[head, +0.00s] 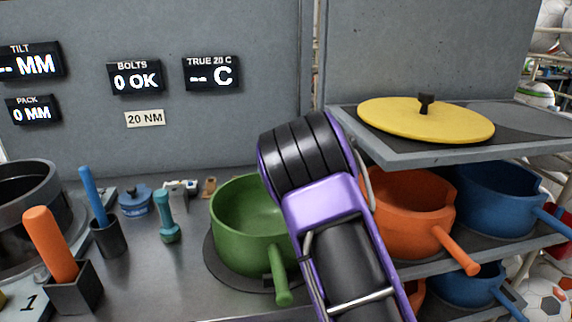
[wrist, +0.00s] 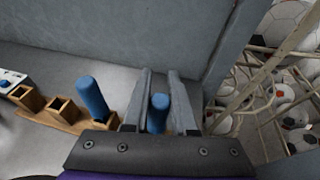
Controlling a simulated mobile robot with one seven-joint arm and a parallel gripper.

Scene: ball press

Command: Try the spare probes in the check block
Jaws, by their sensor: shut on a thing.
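My gripper (wrist: 160,98) is shut on a blue probe (wrist: 158,112) in the wrist view, with a grey finger on each side of it. The held probe's lower end is hidden by the gripper body. A second blue probe (wrist: 91,96) stands tilted in a wooden rack (wrist: 80,125) just left of the fingers. Square openings show in the rack further left. I cannot tell whether the held probe is still seated in the rack. In the head view my arm hides the gripper.
In the head view a green pot (head: 232,220) is beside my arm. A shelf (head: 390,155) with a yellow lid (head: 425,122) is at right, above an orange pot (head: 405,205). Orange (head: 50,243) and blue (head: 92,197) handles stand at left. A grey wall is behind.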

